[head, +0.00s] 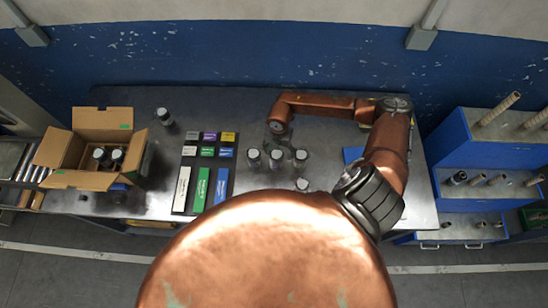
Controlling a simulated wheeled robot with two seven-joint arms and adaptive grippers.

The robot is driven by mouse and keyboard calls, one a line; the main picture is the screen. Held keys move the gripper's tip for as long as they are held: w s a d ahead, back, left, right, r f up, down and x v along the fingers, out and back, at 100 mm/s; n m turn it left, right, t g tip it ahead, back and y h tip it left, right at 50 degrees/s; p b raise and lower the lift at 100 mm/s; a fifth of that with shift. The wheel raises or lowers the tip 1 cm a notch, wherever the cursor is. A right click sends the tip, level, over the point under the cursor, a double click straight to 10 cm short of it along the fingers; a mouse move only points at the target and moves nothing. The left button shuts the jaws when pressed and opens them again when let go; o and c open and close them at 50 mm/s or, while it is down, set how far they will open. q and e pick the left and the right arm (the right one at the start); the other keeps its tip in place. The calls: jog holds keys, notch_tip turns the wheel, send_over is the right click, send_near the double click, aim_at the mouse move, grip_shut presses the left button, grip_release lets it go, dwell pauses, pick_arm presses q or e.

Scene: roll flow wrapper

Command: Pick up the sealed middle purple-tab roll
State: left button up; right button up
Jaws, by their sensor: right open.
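Several dark rolls with pale tops stand on the grey table (330,112). The middle roll (276,160) stands between a left roll (253,159) and a right roll (300,159). No purple tab can be made out on them at this size. A purple block (209,136) sits in the top row of a dark board, between a grey and a yellow block. My right gripper (276,142) is open, pointing down just behind and above the middle roll; its fingers are small and hard to separate from the dark table. My left gripper is not in view.
An open cardboard box (64,152) at the left holds dark rolls. A single roll (165,117) stands behind the board (180,203). Another roll (302,184) stands in front of the row. A blue shelf (485,135) is at the right. The table's back middle is clear.

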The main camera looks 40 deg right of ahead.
jog(key=f, duration=0.1)
jog(key=f+p, duration=0.1)
jog(key=f, duration=0.3)
jog(key=shift+w+a+f, duration=0.1)
jog(key=shift+w+a, duration=0.05)
jog(key=shift+a, duration=0.15)
jog(key=shift+f, duration=0.4)
jog(key=c, duration=1.6)
jog(key=shift+o, duration=0.2)
jog(key=shift+r, duration=0.1)
